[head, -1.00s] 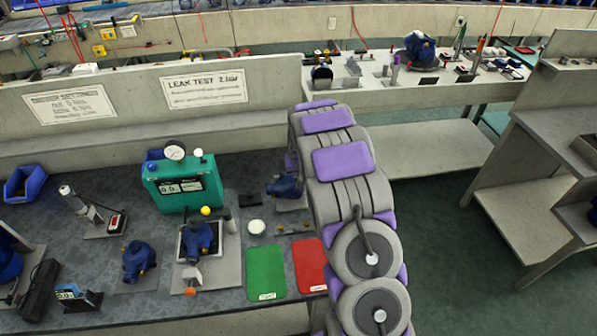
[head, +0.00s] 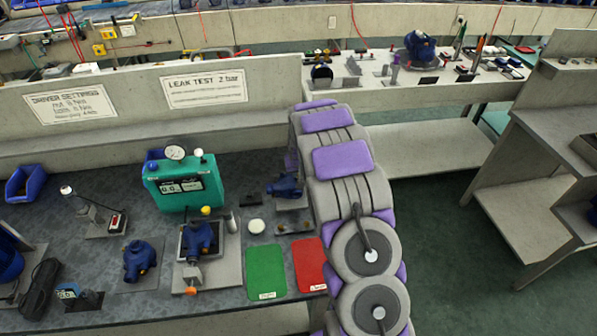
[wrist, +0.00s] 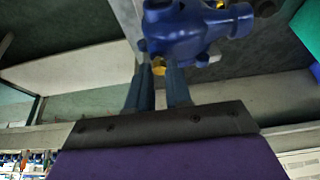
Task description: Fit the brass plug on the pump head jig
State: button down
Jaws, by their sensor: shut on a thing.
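The blue pump head (head: 285,187) sits on its grey jig plate (head: 291,204) at the back of the bench, just left of my arm. It shows large and upside down in the wrist view (wrist: 190,22). My gripper (wrist: 158,66) is shut on the brass plug (wrist: 158,69), which shows as a small yellow piece between the fingertips, close against the pump head's body. I cannot tell whether the plug is inside a port. My gripper is hidden behind my arm in the head view.
A teal leak tester (head: 186,184), a second pump on a stand (head: 198,236) and a third blue pump (head: 139,260) stand to the left. A green mat (head: 266,272) and a red mat (head: 309,264) lie in front. A low wall (head: 130,105) runs behind.

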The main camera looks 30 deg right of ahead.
jog(key=shift+f, duration=0.1)
jog(key=c, duration=1)
grip_release()
jog(key=shift+o, duration=0.6)
jog(key=o, duration=0.9)
notch_tip(320, 180, up, 9)
jog(key=p, duration=0.3)
